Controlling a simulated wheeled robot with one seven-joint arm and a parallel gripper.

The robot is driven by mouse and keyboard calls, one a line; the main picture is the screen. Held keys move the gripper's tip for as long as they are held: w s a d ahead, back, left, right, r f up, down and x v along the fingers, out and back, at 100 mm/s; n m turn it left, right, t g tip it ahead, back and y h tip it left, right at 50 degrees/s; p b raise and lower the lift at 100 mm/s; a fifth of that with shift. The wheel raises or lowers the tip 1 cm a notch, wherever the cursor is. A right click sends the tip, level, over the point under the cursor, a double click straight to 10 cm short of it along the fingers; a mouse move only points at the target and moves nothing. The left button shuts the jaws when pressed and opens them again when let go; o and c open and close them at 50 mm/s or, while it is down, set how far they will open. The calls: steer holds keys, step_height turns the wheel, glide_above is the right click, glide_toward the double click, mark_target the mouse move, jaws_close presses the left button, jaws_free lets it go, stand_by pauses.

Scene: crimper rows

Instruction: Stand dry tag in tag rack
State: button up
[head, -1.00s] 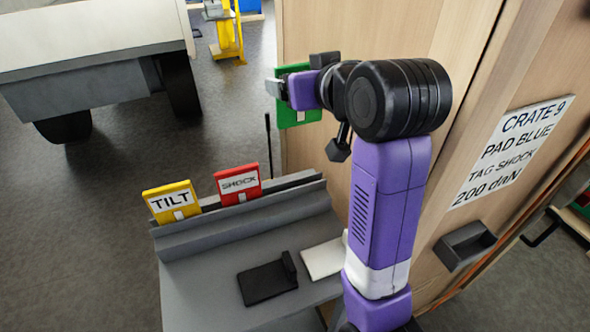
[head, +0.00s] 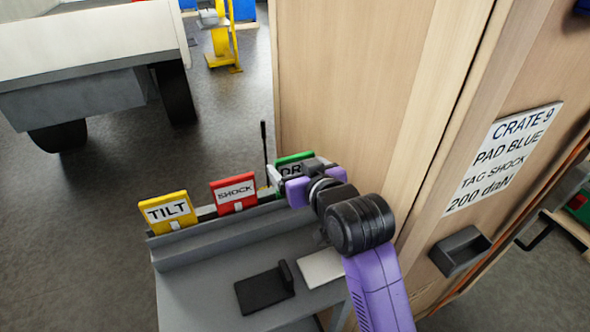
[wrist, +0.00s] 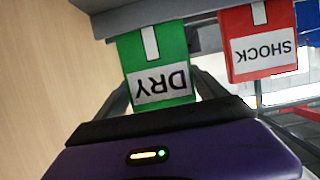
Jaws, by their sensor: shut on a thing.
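The green dry tag (head: 291,159) is upright at the right end of the tag rack (head: 225,230), in line with the yellow TILT tag (head: 170,212) and the red SHOCK tag (head: 234,194). My gripper (head: 289,188) is shut on the dry tag and hides its lower and right parts in the head view. In the wrist view the dry tag (wrist: 158,62) appears upside down, its foot end against the grey rack edge (wrist: 150,14), beside the SHOCK tag (wrist: 258,42). I cannot tell how deep its foot sits in the rack.
A tall wooden crate (head: 350,90) with a white label stands close to the right of my gripper. A black holder (head: 265,288) and a white pad (head: 321,266) lie on the grey bench in front of the rack. A thin black rod (head: 264,150) rises behind the rack.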

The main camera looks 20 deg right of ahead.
steer(key=shift+f, duration=0.55)
steer(key=shift+f, duration=0.2)
steer(key=o, duration=1.3)
steer(key=shift+r, duration=0.1)
steer(key=shift+r, duration=0.2)
steer(key=b+v, duration=0.1)
steer(key=v, duration=1.1)
steer(key=shift+f, duration=0.15)
